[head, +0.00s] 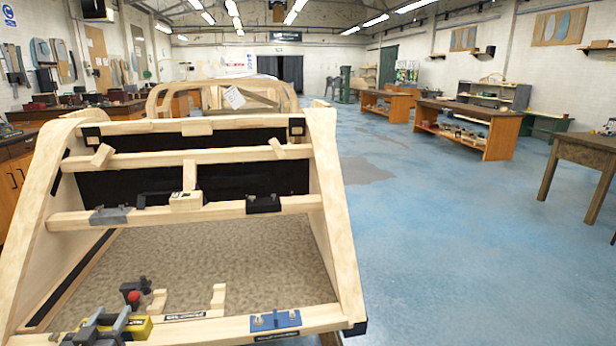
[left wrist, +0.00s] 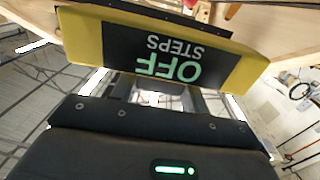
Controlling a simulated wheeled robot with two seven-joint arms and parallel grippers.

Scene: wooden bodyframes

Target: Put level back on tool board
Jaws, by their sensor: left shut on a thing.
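A yellow-and-black block (head: 138,327), which I take for the level, is at the lower left of the head view, by the front rail of the wooden frame. In the left wrist view the block (left wrist: 165,48) fills the top and bears upside-down lettering reading OFF and STEPS. My left gripper (head: 112,322) is shut on it; the fingers partly hide it in the head view. I cannot tell whether the block touches the rail. Boards with hung tools (head: 55,60) are on the far left wall. My right gripper is not in view.
The wooden bodyframe (head: 332,190) stands close in front, with crossbars and a speckled floor panel. On or near its front rail are a red-knobbed dark fitting (head: 133,296), wooden brackets (head: 218,297) and a blue plate (head: 275,320). Blue floor (head: 440,250) to the right is clear.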

